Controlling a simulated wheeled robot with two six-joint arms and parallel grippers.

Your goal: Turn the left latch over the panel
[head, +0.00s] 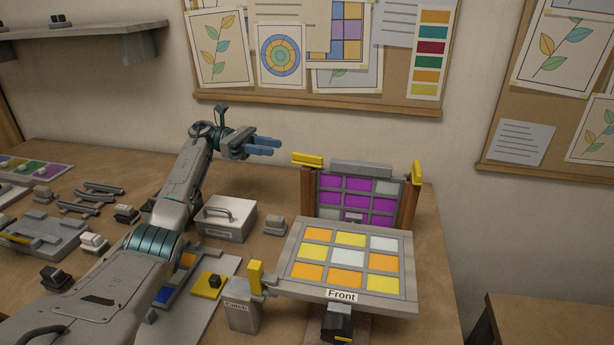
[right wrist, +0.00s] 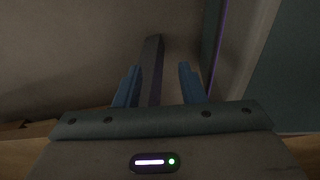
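The left latch (head: 307,160) is a yellow bar on top of the left wooden post (head: 307,192), lying roughly crosswise in the picture. A purple-and-grey panel (head: 357,215) stands upright between the posts. The right latch (head: 416,172) is yellow and sits on the right post. My left gripper (head: 278,147) is in the air left of the left latch, apart from it, blue fingers pointing right.
A framed panel (head: 348,253) with orange, yellow and white squares, marked "Front", stands before the purple one. A grey catch block (head: 242,310) with a yellow tab is at its left. A lidded box (head: 226,220) and several small parts lie on the table.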

